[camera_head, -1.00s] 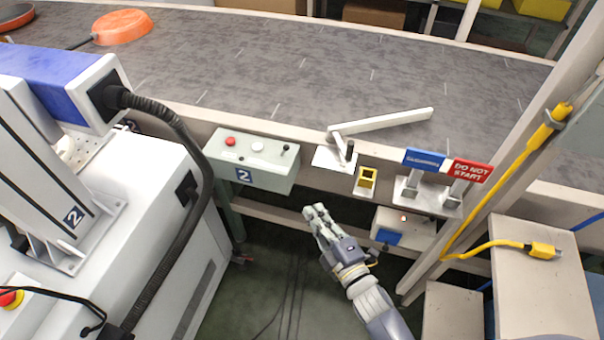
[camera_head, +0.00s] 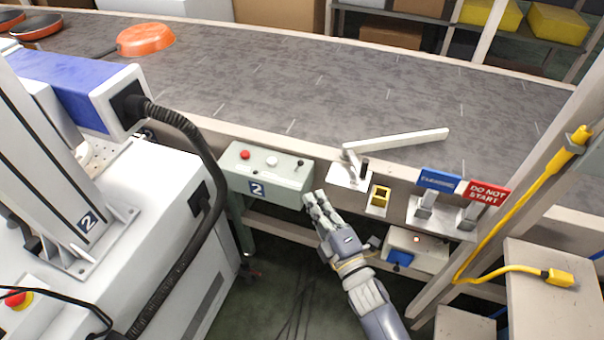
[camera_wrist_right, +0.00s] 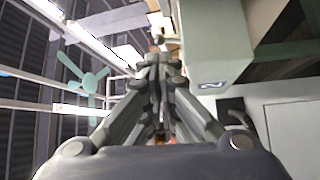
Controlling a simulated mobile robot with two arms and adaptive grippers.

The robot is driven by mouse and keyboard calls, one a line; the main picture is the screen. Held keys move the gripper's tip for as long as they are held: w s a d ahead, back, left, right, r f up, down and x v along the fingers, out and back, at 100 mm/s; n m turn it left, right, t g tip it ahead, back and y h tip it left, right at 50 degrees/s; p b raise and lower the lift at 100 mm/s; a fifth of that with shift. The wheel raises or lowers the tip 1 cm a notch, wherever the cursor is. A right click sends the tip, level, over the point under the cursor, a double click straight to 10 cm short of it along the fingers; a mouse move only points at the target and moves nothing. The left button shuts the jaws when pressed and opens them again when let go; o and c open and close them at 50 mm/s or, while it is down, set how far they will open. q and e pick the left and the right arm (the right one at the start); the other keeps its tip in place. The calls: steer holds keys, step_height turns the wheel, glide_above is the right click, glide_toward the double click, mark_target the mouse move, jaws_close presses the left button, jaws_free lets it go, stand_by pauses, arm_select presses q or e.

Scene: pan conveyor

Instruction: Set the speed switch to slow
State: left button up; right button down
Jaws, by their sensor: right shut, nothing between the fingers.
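The pale green control box (camera_head: 266,188), marked 2, is mounted on the front of the conveyor. On its top are a red button (camera_head: 245,155), a white button (camera_head: 271,161) and a small black lever switch (camera_head: 299,164) at the right end. I cannot read any speed marking by the switch. My right gripper (camera_head: 314,198) is shut and empty, just right of and below the box's right end, apart from the switch. In the right wrist view the gripper (camera_wrist_right: 158,62) points up past the box (camera_wrist_right: 215,45). My left gripper is not in view.
A white diverter arm (camera_head: 400,140) lies over the conveyor belt (camera_head: 330,85). A yellow bracket (camera_head: 379,196), blue and red signs (camera_head: 487,193) and a yellow cable (camera_head: 520,268) are to the right. Orange pans (camera_head: 145,39) sit on the belt at far left. A white machine (camera_head: 160,230) stands left.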

mark_target(302, 184)
steer(key=x, duration=0.8)
steer(key=shift+w, duration=0.1)
steer(key=shift+r+p, duration=0.1)
steer(key=shift+p, duration=0.25)
steer(key=shift+a+r+p, duration=0.1)
steer(key=shift+r+p, duration=0.05)
steer(key=shift+p, duration=0.35)
steer(key=shift+a+r+n+g+p, duration=0.3)
steer(key=shift+n+g+p, duration=0.45)
steer(key=shift+p, duration=0.85)
steer(key=n+g+h+p, duration=0.1)
steer(key=p, duration=0.2)
steer(key=a+r+n+g+p, duration=0.1)
steer(key=p, duration=0.3)
steer(key=shift+w+r+h, duration=0.15)
steer(key=shift+w+h, duration=0.15)
steer(key=shift+h, duration=0.1)
steer(key=n+p, duration=0.1)
steer(key=p, duration=0.1)
steer(key=shift+w+a+g+h+p, duration=0.1)
steer(key=shift+a+g+h+p, duration=0.25)
steer(key=shift+h, duration=0.05)
steer(key=shift+f+b, duration=0.35)
steer(key=shift+f, duration=0.2)
steer(key=shift+r, duration=0.15)
